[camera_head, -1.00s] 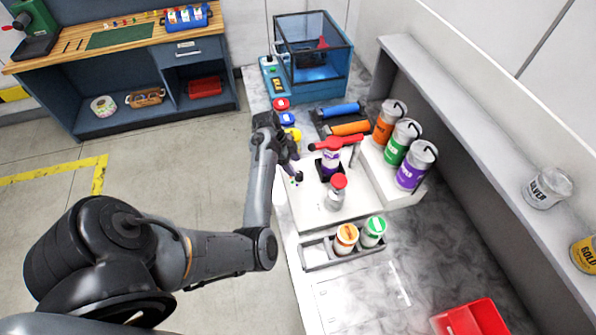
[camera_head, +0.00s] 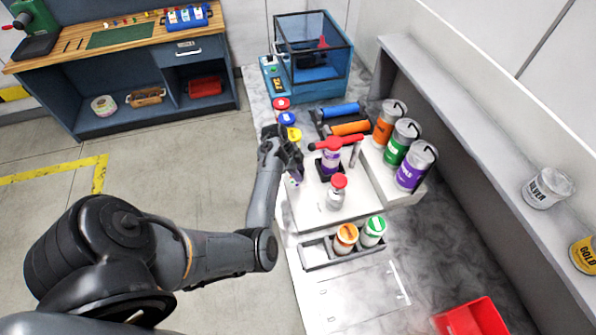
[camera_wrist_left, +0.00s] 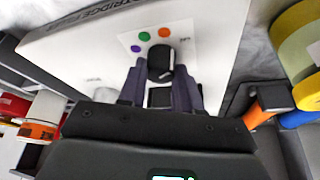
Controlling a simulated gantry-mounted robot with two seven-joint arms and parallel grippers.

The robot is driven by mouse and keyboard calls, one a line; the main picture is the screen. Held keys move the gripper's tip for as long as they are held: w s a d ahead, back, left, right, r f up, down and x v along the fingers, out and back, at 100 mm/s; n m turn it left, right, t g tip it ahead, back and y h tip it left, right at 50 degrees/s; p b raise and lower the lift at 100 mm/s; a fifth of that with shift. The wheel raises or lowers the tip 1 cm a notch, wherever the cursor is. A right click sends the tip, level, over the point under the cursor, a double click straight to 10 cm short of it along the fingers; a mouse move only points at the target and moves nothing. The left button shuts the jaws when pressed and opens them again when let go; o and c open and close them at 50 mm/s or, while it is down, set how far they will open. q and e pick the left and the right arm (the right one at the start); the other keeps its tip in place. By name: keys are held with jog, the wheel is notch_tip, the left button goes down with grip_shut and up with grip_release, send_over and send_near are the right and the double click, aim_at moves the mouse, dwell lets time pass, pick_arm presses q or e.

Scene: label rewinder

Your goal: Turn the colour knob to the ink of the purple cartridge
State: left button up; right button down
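The black colour knob (camera_wrist_left: 160,62) is on a white face of the machine in the left wrist view. A purple dot (camera_wrist_left: 136,48), a green dot (camera_wrist_left: 143,36) and an orange dot (camera_wrist_left: 164,32) lie around it. A pale mark shows on the knob's right side. My left gripper (camera_wrist_left: 161,75) is open, with one finger on each side of the knob; contact is not clear. In the head view my left gripper (camera_head: 294,170) is at the left side of the white machine (camera_head: 310,208) and hides the knob. The purple cartridge (camera_head: 332,158) stands upright in the machine's dark socket.
Orange (camera_head: 346,236) and green (camera_head: 373,230) cartridges sit in a grey rack. Orange, green and purple ink cans (camera_head: 412,170) stand on the right.

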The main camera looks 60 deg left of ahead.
pick_arm(q)
jog(key=c, duration=0.4)
